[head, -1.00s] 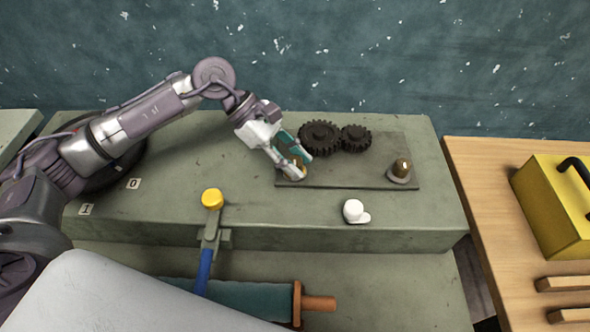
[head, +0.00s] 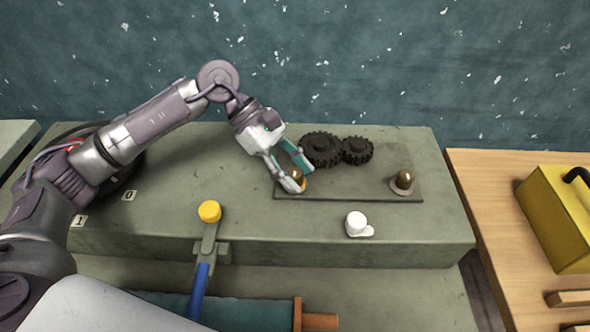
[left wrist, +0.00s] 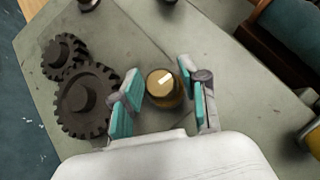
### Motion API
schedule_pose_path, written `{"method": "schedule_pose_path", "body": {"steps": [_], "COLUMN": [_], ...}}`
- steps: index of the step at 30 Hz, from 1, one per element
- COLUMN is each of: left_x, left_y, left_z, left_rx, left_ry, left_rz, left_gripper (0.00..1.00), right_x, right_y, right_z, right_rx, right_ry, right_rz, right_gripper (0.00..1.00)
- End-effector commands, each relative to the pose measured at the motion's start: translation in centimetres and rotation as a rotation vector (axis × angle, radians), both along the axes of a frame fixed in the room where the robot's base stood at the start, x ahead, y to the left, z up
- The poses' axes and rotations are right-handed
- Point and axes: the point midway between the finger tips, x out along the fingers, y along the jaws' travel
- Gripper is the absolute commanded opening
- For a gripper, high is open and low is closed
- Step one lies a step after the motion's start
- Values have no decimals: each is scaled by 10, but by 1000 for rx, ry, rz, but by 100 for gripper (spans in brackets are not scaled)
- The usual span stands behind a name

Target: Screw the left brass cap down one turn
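The left brass cap (head: 297,174) sits at the left end of a flat grey plate (head: 345,182). It also shows in the left wrist view (left wrist: 162,87), with a pale mark on its top. My left gripper (head: 298,179) is at this cap. In the left wrist view its teal-padded fingers (left wrist: 155,95) stand apart, one on each side of the cap, with a gap visible at least on the left. A second brass cap (head: 404,179) sits on a round base at the plate's right end. My right gripper is in neither view.
Two dark meshed gears (head: 321,149) stand on the plate close beside the left gripper. A white knob (head: 357,224) and a yellow-topped lever (head: 209,212) are at the bench's front. A yellow box (head: 562,215) stands on the wooden table at right.

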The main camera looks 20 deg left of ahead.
Motion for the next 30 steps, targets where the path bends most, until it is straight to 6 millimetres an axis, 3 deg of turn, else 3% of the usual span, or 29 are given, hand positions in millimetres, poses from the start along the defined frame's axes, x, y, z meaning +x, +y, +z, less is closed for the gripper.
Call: {"method": "schedule_pose_path", "body": {"steps": [8,21,30], "left_x": [2,14,17], "left_y": [7,67,84], "left_z": [8,69,85], "left_rx": [0,0,0], "left_ry": [-1,-2,1], "left_rz": [2,2,1], "left_gripper": [44,44,44], "right_x": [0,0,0], "right_y": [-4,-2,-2], "right_z": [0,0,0], "right_rx": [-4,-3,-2], "right_ry": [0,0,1], "right_rz": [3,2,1], "right_gripper": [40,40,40]}}
